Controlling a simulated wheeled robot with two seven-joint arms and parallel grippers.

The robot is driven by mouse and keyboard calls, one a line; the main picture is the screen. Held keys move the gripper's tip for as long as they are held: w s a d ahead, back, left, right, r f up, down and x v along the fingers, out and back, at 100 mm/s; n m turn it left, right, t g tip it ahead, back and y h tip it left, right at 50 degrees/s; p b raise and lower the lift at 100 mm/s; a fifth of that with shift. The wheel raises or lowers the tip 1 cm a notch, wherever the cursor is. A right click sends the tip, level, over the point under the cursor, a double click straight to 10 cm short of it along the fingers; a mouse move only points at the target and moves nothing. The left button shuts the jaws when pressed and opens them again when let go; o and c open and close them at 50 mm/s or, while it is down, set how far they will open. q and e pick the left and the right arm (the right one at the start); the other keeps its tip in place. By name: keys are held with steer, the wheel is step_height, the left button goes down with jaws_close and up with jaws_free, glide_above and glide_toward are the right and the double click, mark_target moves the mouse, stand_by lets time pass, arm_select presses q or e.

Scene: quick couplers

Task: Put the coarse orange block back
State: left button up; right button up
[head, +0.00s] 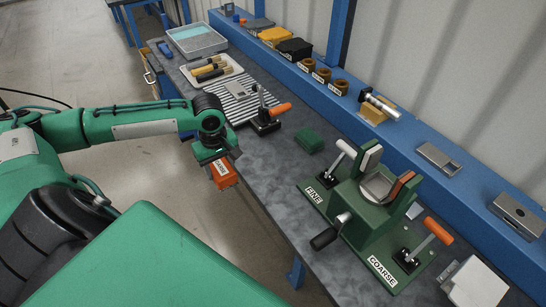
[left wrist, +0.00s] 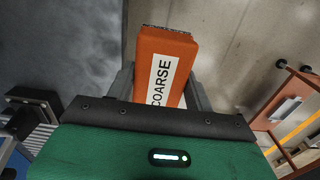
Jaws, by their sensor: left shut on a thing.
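The coarse orange block (head: 223,178) hangs below my left gripper (head: 214,157), past the table's front edge and over the floor. In the left wrist view the block (left wrist: 181,50) shows a white label reading COARSE and a dark far end. The grey fingers of the left gripper (left wrist: 163,85) are shut on its two sides. A green fixture (head: 370,215) stands on the table to the right, with plates marked FINE and COARSE, a white-handled clamp (head: 336,165) and an orange-handled clamp (head: 420,245). My right gripper is not in view.
A green block (head: 309,140) lies on the table behind the fixture. An orange-handled clamp (head: 268,117) stands by a striped mat (head: 236,104). A tray of tools (head: 190,72) and a grey bin (head: 197,40) are farther back. A blue ledge (head: 415,130) along the wall carries several parts.

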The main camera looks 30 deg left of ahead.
arm_select(q)
steer(key=w+d+p, duration=0.1)
steer(key=w+d, duration=0.1)
steer(key=w, duration=0.2)
steer(key=w+d+p, duration=0.1)
steer(key=w+d, duration=0.1)
steer(key=w, duration=0.3)
steer(key=w+d+p, duration=0.1)
steer(key=w+d, duration=0.1)
steer(key=w, duration=0.3)
steer(key=shift+w+r, duration=0.1)
steer(key=shift+r, duration=0.05)
steer(key=shift+w+d+p, duration=0.2)
steer(key=shift+w+p, duration=0.1)
steer(key=shift+w, duration=0.2)
steer(key=shift+w+d+f+p, duration=0.3)
steer(key=shift+w+f+p, duration=0.35)
steer(key=shift+f+p, duration=0.55)
steer(key=shift+p, duration=0.15)
steer(key=shift+f, duration=0.4)
steer(key=shift+f, duration=0.1)
steer(key=shift+f+p, duration=0.15)
steer(key=shift+p, duration=0.15)
